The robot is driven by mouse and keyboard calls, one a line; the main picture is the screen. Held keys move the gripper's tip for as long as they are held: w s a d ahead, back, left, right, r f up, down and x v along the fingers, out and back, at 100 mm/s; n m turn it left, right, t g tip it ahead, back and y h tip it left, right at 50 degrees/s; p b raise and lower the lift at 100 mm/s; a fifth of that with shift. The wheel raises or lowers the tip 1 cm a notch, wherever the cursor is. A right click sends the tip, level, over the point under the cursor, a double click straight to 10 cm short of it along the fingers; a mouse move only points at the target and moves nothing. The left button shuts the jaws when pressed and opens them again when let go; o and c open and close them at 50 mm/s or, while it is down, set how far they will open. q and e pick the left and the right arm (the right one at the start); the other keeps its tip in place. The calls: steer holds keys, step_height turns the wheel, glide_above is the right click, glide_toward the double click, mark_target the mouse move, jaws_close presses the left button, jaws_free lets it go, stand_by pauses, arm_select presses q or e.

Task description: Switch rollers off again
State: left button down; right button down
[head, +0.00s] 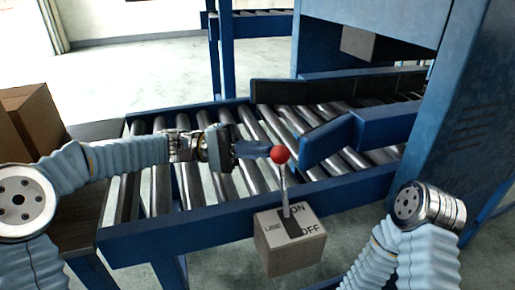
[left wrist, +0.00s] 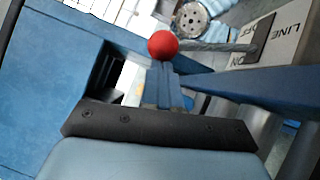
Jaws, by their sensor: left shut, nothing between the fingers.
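The switch box (head: 290,241) is a pale box on the near rail of the conveyor, marked ON at the back and OFF at the front. Its thin metal lever (head: 284,188) stands up from the slot on the ON side and ends in a red ball (head: 280,154). My left gripper (head: 264,150) is shut and empty, its tips beside the ball's left; I cannot tell whether they touch. In the left wrist view the red ball (left wrist: 163,45) is just past the shut fingertips (left wrist: 163,75), and the box (left wrist: 275,38) is at upper right. My right gripper is out of view.
The roller conveyor (head: 157,196) runs beneath my left arm. Blue guide blocks (head: 325,140) stand close right of the ball. A blue machine frame (head: 450,125) rises at the right. Cardboard boxes (head: 38,120) are at the left.

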arm_select(q)
steer(key=shift+s, duration=0.1)
steer(key=s+d+r+m+t+y+b, duration=0.1)
steer(key=s+d+m+y+b, duration=0.1)
steer(key=s, duration=0.4)
steer(key=s+d+r+m+t+y+b, duration=0.1)
steer(key=s+d+r+m+y+b, duration=0.1)
steer(key=s+m+b, duration=0.3)
steer(key=shift+s+d+r+t+y+b, duration=0.2)
steer(key=shift+s+t+y+b, duration=0.35)
steer(key=shift+s, duration=0.7)
steer(key=shift+m+g, duration=0.25)
steer(key=shift+m, duration=0.05)
